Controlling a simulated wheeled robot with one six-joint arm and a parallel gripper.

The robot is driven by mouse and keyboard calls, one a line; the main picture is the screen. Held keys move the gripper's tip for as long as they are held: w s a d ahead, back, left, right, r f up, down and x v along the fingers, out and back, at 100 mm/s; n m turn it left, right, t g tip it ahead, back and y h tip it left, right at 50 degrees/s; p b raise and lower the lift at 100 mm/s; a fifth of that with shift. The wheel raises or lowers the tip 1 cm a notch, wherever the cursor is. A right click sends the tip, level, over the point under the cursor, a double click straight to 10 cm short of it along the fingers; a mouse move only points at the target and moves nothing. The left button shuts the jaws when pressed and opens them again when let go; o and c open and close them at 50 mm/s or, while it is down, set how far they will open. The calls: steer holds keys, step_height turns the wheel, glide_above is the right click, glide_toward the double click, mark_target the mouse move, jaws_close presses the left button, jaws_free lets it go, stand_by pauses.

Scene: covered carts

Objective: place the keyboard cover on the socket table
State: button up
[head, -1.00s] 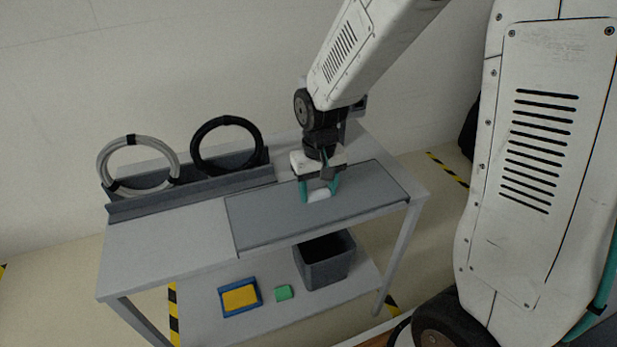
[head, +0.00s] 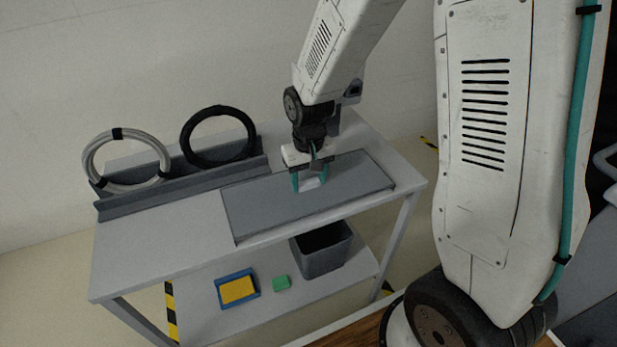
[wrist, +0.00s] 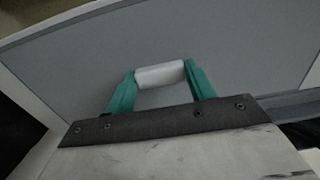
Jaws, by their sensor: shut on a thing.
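The keyboard cover (head: 265,208) is a flat grey panel with a white bar handle (wrist: 160,74). It lies level over the right part of the light grey table (head: 150,250), close along its front edge. I cannot tell if it rests on the top or hangs just above it. My gripper (head: 310,184) points down at the middle of the cover, its teal fingers shut on the handle. In the wrist view the fingers (wrist: 160,82) hold the handle's two ends, with the panel behind. Whatever is beneath the cover is hidden.
A grey rack (head: 180,183) with a white cable coil (head: 88,160) and a black coil (head: 185,140) stands behind. The lower shelf holds a dark bin (head: 322,262), a blue tray (head: 220,295) with a yellow block, and a green block (head: 281,283). The table's left front is bare.

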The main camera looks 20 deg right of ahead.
mark_target(309, 183)
steer(key=o, duration=0.9)
step_height(309, 183, up, 12)
steer(key=shift+t, duration=0.6)
steer(key=s+d+r, duration=0.1)
steer(key=s+r, duration=0.2)
steer(key=s, duration=0.4)
steer(key=s+d+r, duration=0.1)
steer(key=s+r, duration=0.3)
steer(key=s, duration=0.4)
steer(key=s+d+r, duration=0.1)
steer(key=s+r, duration=0.2)
steer(key=s, duration=0.5)
steer(key=shift+s+d+r, duration=0.15)
steer(key=shift+s+d, duration=0.05)
steer(key=shift+d, duration=0.2)
